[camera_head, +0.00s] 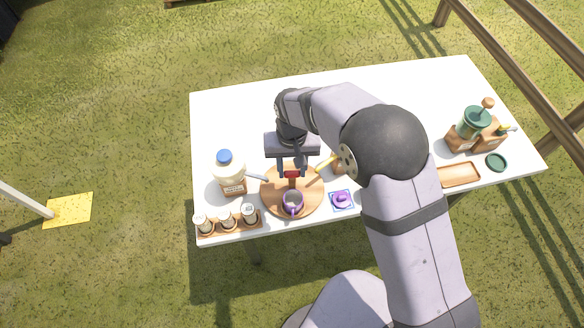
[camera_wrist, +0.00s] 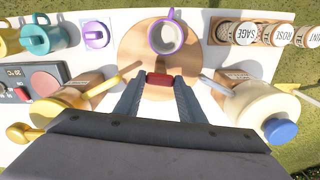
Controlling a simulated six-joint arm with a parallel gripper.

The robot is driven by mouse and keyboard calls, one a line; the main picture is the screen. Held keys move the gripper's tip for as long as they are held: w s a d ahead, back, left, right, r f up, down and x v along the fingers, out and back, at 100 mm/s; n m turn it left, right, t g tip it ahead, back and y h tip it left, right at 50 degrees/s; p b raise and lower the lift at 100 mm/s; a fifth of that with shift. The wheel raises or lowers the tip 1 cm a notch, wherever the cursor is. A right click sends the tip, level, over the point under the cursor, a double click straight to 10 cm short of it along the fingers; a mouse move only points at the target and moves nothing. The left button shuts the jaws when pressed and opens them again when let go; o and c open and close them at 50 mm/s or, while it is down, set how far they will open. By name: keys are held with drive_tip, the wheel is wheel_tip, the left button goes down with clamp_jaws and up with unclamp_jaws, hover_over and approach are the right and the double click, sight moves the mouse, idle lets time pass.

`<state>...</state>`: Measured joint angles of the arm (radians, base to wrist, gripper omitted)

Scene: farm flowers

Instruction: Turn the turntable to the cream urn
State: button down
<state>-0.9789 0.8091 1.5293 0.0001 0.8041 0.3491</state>
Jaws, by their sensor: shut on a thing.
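The round wooden turntable (camera_head: 271,190) lies at the table's near side; it also shows in the wrist view (camera_wrist: 132,52). A purple-rimmed mug (camera_head: 293,201) stands on its near part, at the top in the wrist view (camera_wrist: 166,38). My gripper (camera_head: 291,172) is over the turntable, shut on its red grip (camera_wrist: 159,79). The cream urn (camera_head: 229,171), pale with a blue lid, stands left of the turntable on a wooden stand. Its grey spout points toward the turntable. In the wrist view the urn (camera_wrist: 258,110) is at the right. The mug is not under this spout.
A yellow urn (camera_wrist: 62,108) with a spout stands on the turntable's other side, largely hidden by my arm in the head view. A rack of labelled jars (camera_head: 228,220) is at the near left corner. A purple item on a blue-edged tile (camera_head: 341,200) lies right of the turntable.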

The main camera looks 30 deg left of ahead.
drive_tip(key=shift+w+a+r+m, duration=0.1)
drive_tip(key=shift+m, duration=1.8)
drive_tip(key=shift+m+b, duration=0.5)
drive_tip(key=shift+m, duration=5.4)
drive_tip(key=shift+m+b, duration=0.3)
drive_tip(key=shift+m, duration=0.1)
drive_tip(key=c, duration=1.2)
unclamp_jaws()
drive_tip(key=shift+o, duration=0.2)
